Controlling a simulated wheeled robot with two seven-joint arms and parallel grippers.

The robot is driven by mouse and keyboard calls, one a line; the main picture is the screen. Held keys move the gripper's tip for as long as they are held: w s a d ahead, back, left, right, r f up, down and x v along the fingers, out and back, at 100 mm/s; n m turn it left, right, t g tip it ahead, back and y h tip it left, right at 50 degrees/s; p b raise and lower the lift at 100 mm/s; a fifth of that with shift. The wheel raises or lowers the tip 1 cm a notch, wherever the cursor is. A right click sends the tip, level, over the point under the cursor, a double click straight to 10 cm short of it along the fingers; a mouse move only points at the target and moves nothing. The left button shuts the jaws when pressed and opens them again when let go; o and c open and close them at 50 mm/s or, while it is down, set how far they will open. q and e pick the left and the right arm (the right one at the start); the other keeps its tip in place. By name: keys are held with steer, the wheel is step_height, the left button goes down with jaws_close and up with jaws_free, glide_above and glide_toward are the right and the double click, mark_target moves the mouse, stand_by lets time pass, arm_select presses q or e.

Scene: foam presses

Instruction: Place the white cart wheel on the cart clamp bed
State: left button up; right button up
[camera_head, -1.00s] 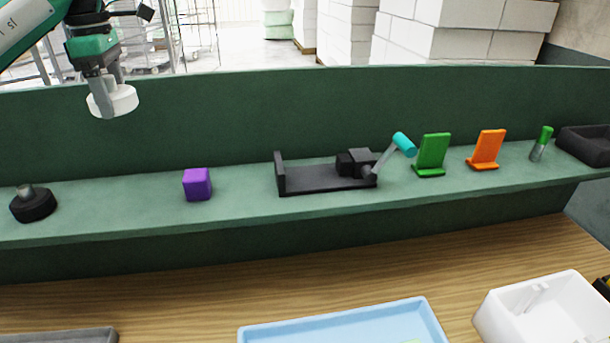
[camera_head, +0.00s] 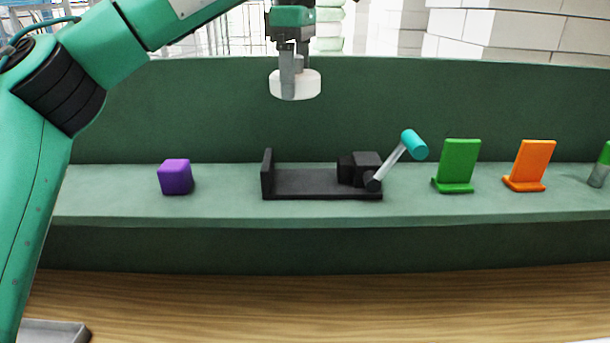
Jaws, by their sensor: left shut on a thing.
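My left gripper (camera_head: 293,82) is shut on the white cart wheel (camera_head: 310,84). The wheel is a short white disc, held high in front of the green back panel, above the left part of the cart clamp. The cart clamp bed (camera_head: 305,184) is a black plate on the green shelf, with an upright end wall at its left. A black block (camera_head: 360,168) and a lever with a cyan handle (camera_head: 414,145) are at its right end. The bed between wall and block is bare. My right gripper is not in view.
A purple cube (camera_head: 175,177) stands on the shelf left of the clamp. A green stand (camera_head: 458,165), an orange stand (camera_head: 530,165) and a green-topped cylinder (camera_head: 600,166) stand to the right. A grey tray edge (camera_head: 55,331) shows at lower left.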

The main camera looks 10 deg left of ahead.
arm_select(q)
steer(key=p, duration=0.2)
glide_above(296, 181)
step_height(296, 181, down, 13)
steer(key=shift+w+r, duration=0.1)
steer(key=shift+r, duration=0.05)
step_height(296, 181, down, 3)
steer(key=shift+f, duration=0.45)
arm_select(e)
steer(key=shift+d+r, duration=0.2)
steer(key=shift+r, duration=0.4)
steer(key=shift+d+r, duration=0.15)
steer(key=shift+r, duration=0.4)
arm_select(q)
steer(key=shift+d+f, duration=0.1)
steer(key=shift+f, duration=0.15)
steer(key=o, duration=1.1)
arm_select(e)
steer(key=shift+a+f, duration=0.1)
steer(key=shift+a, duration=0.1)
arm_select(q)
steer(key=shift+r, duration=0.15)
